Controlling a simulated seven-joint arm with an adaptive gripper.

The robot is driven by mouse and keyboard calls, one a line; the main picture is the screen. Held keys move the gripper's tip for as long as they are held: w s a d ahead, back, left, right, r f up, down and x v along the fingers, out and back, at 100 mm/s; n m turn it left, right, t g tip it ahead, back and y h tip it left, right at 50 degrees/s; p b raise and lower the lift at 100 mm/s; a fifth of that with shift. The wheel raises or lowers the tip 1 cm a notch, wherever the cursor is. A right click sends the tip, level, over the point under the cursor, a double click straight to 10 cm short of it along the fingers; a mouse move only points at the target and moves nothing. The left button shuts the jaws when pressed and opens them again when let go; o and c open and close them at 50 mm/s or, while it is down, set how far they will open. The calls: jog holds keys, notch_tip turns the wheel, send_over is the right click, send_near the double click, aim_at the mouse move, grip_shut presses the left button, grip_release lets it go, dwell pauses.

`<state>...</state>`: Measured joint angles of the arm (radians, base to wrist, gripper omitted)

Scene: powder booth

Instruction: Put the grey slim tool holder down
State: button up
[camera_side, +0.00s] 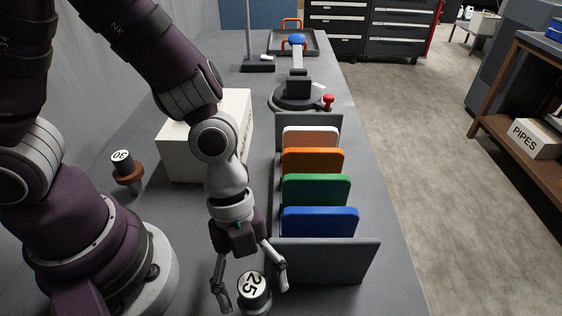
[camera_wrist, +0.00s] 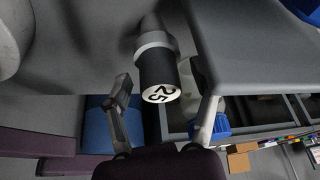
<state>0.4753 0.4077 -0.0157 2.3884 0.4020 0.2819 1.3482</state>
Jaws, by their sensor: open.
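The grey slim tool holder (camera_side: 254,291) has a dark body, a grey collar and a white top marked 25. In the side view it stands at the bottom edge, on the grey bench, and its lower end is cut off or hard to see. In the wrist view the tool holder (camera_wrist: 157,72) shows its grey collar and dark body. My gripper (camera_side: 252,296) is open, with one finger on each side of the holder. In the wrist view, gaps show between the holder and my gripper's fingers (camera_wrist: 168,84).
A rack (camera_side: 325,262) with white, orange, green and blue panels stands right beside my gripper. A brown-collared holder marked 30 (camera_side: 127,172) and a white box (camera_side: 187,151) are to the left. A clamp stand (camera_side: 297,98) and a tray (camera_side: 313,52) are farther back.

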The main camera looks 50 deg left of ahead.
jog(key=shift+r, duration=0.1)
jog(key=v, duration=1.1)
jog(key=w+a+r+n+t+y, duration=0.1)
jog(key=a+r+n+t+y, duration=0.1)
jog(key=a+n, duration=0.4)
jog(key=w+a+r+n+t+y, duration=0.1)
jog(key=a+n+t, duration=0.4)
jog(key=n, duration=1.1)
jog(key=shift+w+a+r+n+y, duration=0.25)
jog(key=shift+a+r+y, duration=0.35)
jog(key=shift+a+r, duration=0.35)
